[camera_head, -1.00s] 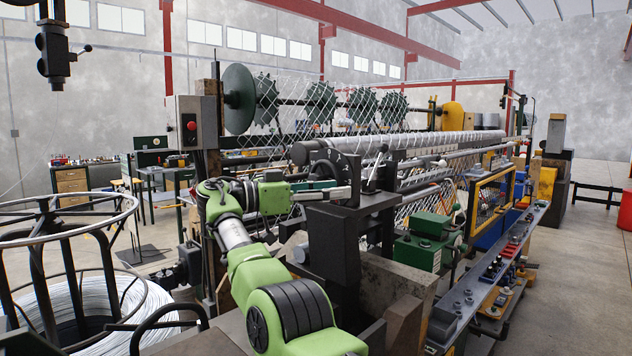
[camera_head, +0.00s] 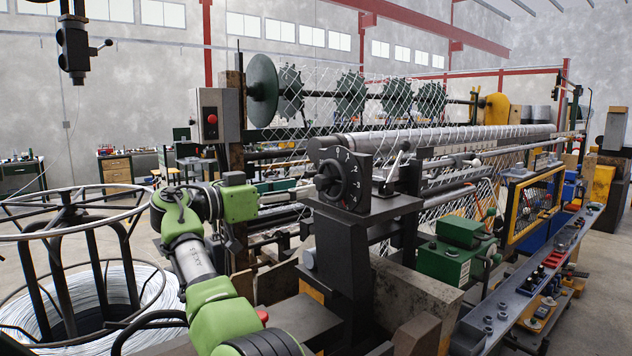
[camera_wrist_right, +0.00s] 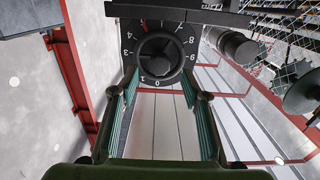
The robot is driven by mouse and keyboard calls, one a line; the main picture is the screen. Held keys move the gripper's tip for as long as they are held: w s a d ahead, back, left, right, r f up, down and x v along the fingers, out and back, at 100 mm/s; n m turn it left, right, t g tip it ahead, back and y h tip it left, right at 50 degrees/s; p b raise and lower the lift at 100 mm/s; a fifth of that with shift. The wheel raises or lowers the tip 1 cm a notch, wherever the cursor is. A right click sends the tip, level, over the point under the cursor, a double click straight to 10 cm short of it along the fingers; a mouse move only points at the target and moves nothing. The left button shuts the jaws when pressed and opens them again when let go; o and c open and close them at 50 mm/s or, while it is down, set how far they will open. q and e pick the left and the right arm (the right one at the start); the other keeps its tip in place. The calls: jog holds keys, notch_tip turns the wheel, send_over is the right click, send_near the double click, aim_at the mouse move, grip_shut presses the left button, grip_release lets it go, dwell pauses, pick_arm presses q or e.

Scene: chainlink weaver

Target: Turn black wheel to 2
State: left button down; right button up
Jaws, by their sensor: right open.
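The black wheel (camera_head: 326,181) is a round knob on a black block with a numbered dial face, at the near end of the wire-weaving machine. It also shows at the top middle of the right wrist view (camera_wrist_right: 160,57), with white digits around it that appear upside down. I cannot tell which number it is set to. My right gripper (camera_head: 290,196) is to the left of the wheel and faces it. In the right wrist view, its two teal-padded fingers (camera_wrist_right: 160,88) are spread apart and empty, with the wheel beyond their tips. My left gripper is not in view.
A small lever (camera_head: 393,165) stands right of the dial block. A wire coil stand (camera_head: 70,260) is at the left. A green machine box (camera_head: 455,250) is at the right.

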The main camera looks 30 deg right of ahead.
aim_at(317, 184)
jog(key=d+p, duration=0.1)
jog(key=d, duration=0.4)
jog(key=shift+w+r, duration=0.1)
jog(key=shift+w, duration=0.05)
jog(key=shift+d+p, duration=0.2)
jog(key=shift+p, duration=0.1)
jog(key=shift+d, duration=0.35)
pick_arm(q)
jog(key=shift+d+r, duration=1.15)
pick_arm(e)
jog(key=c, duration=1.1)
